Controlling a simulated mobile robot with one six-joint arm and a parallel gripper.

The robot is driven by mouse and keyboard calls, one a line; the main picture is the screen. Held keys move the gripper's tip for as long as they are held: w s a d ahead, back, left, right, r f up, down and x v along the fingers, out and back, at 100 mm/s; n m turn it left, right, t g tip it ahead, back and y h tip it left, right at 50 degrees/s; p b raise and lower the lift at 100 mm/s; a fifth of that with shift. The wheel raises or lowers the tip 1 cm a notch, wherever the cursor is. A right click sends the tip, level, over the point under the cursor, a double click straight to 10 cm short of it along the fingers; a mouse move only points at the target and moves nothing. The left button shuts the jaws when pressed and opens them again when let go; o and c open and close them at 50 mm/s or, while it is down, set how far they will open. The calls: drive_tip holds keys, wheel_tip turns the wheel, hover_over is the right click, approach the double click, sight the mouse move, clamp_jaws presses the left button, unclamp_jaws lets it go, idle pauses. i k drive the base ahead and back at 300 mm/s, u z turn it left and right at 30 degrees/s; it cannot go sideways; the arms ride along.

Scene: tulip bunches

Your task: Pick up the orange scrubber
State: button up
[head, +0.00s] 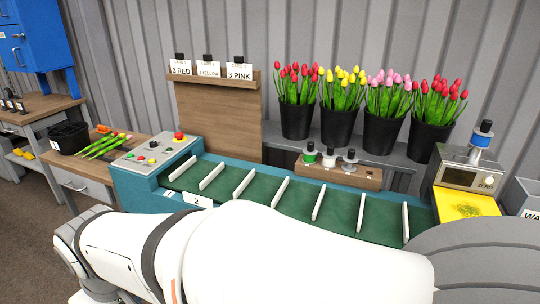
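A small orange object (103,129) lies on the wooden side table at the left, behind some loose tulips. It could be the orange scrubber, but it is too small to tell its shape. My white arm fills the lower middle of the head view and hides part of the green conveyor. My gripper is not in view, so I cannot see what it is near or whether it holds anything.
Loose tulips (105,146) and a black container (69,137) are on the side table (85,187). A teal conveyor with a control panel (155,152) stands beside it. Black buckets of tulips (381,131) line the back shelf. A scale (466,178) with a yellow plate is at right.

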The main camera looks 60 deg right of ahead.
sight(102, 130)
drive_tip(key=u, duration=0.65)
drive_tip(key=i, duration=1.5)
drive_tip(key=z, duration=4.6)
drive_tip(key=i, duration=1.05)
drive_tip(key=u, duration=0.05)
